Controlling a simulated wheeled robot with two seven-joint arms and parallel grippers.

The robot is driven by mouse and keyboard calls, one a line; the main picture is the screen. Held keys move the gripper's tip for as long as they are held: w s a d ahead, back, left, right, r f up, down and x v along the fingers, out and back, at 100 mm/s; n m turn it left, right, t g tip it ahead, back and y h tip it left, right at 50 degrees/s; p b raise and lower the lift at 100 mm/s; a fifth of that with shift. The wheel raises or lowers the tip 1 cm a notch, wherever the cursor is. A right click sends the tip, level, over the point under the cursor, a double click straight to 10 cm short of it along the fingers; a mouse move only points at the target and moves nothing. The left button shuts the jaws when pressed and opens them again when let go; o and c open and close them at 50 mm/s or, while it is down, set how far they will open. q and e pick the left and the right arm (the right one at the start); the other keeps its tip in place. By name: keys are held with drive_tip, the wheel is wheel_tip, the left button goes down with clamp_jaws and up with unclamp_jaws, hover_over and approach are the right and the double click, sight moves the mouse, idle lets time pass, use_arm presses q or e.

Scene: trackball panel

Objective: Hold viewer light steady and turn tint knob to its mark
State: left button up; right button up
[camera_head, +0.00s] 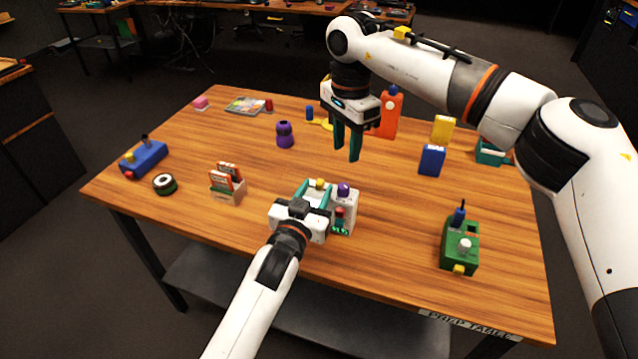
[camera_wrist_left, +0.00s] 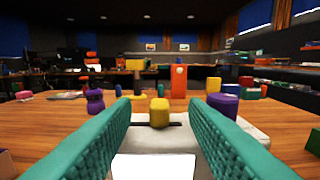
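The viewer light (camera_head: 345,207) is a white box near the table's front middle. It carries a purple knob (camera_head: 344,188), a yellow knob (camera_head: 320,183) and a red-and-teal part near the front. Which knob is the tint knob I cannot tell. My left gripper (camera_head: 316,189) is open over the box, its teal fingers apart on either side of the yellow knob. In the left wrist view the yellow knob (camera_wrist_left: 159,112) stands between the fingers, the purple knob (camera_wrist_left: 223,104) beyond the right finger. My right gripper (camera_head: 347,153) is open and empty above the table, behind the box.
A card holder (camera_head: 228,192) stands left of the box and a green block with knobs (camera_head: 459,245) to the right. A purple figure (camera_head: 285,134), an orange bottle (camera_head: 386,116) and a blue box (camera_head: 432,160) stand farther back. Bare wood surrounds the viewer light.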

use_arm(q)
drive_tip(key=shift+x, duration=1.7)
drive_tip(key=shift+a, duration=0.1)
clamp_jaws()
use_arm(e)
drive_tip(key=shift+c, duration=0.6)
drive_tip(key=n+t, duration=0.4)
drive_tip(key=n, duration=0.6)
approach(343, 186)
drive_tip(key=shift+t, duration=0.3)
drive_tip(key=x, duration=0.8)
drive_tip(key=shift+s+f, duration=0.1)
drive_tip(key=shift+f, duration=0.3)
drive_tip(key=shift+c, duration=0.5)
